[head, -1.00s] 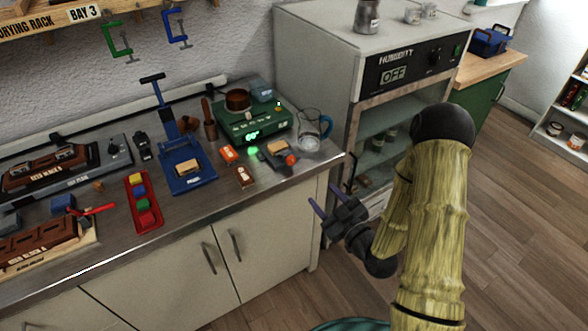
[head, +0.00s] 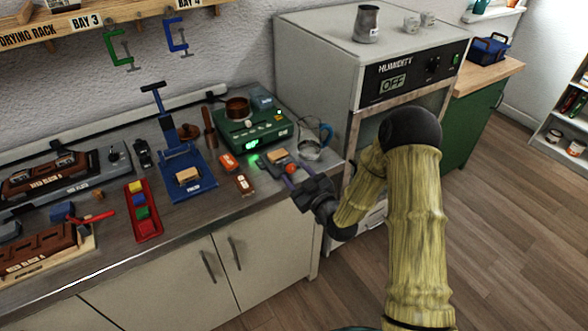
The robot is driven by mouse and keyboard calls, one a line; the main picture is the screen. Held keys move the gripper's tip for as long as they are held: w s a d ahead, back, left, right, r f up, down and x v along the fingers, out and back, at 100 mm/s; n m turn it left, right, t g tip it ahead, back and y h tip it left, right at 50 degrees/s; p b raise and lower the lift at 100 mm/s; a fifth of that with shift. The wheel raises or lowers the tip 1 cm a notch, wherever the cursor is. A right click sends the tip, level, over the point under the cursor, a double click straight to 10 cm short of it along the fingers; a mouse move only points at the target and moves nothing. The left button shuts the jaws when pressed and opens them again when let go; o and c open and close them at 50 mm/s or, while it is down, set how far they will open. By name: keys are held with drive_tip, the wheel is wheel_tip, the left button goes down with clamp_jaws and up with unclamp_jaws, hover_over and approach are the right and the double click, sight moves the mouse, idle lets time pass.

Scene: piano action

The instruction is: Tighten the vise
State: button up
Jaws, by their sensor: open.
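A small dark grey vise (head: 269,164) stands near the right end of the steel bench, with a tan block (head: 278,155) at its top. A round orange-red knob (head: 292,169) is on its right side, facing the front edge. My gripper (head: 295,175) is open, with its purple fingers pointing at the vise. The fingertips are close to the knob and overlap it in the picture. I cannot tell whether they touch it or are around it. Part of the vise's right side is hidden by my gripper.
A glass jug (head: 310,149) with a blue handle stands just behind my gripper. A green device (head: 250,130) with a pot is behind the vise. An orange box (head: 228,161), a small brown item (head: 244,184) and a blue press (head: 187,178) are to the left. A humidity cabinet (head: 330,60) stands behind right.

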drive_tip(key=shift+x, duration=0.95)
drive_tip(key=c, duration=1)
drive_tip(key=shift+o, duration=0.2)
